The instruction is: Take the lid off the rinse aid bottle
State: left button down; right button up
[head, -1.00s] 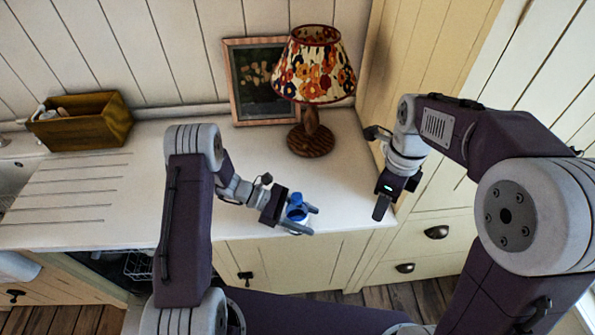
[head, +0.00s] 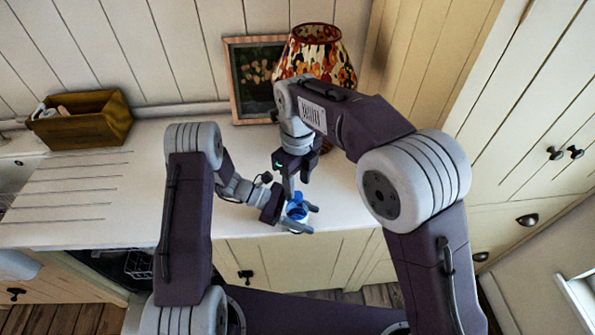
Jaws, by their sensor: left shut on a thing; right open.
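The rinse aid bottle (head: 294,221) is small, with a white body and a blue lid (head: 296,210) on top. It is near the front edge of the white worktop. My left gripper (head: 304,220) is shut on the bottle from the left, with its fingers around the body. My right gripper (head: 297,192) points down just above the blue lid. It is open and empty; its fingertips are close to the lid, and I cannot tell whether they touch it.
A lamp with a flowered shade (head: 322,55) stands behind my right arm. A framed picture (head: 243,85) leans on the wall. A wooden box (head: 82,121) is at the back left. The worktop (head: 150,190) is clear between the box and my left arm.

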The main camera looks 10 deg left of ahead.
aim_at(297, 194)
jog(key=shift+f, duration=1.9)
grip_shut()
jog(key=n, duration=1.4)
jog(key=shift+w+r, duration=0.1)
jog(key=n, duration=0.6)
jog(key=shift+n, duration=0.4)
jog(key=n, duration=1.2)
jog(key=shift+n, duration=0.4)
jog(key=n, duration=0.6)
jog(key=shift+n, duration=0.3)
jog(key=n, duration=0.6)
jog(key=shift+r, duration=0.1)
jog(key=n, duration=0.8)
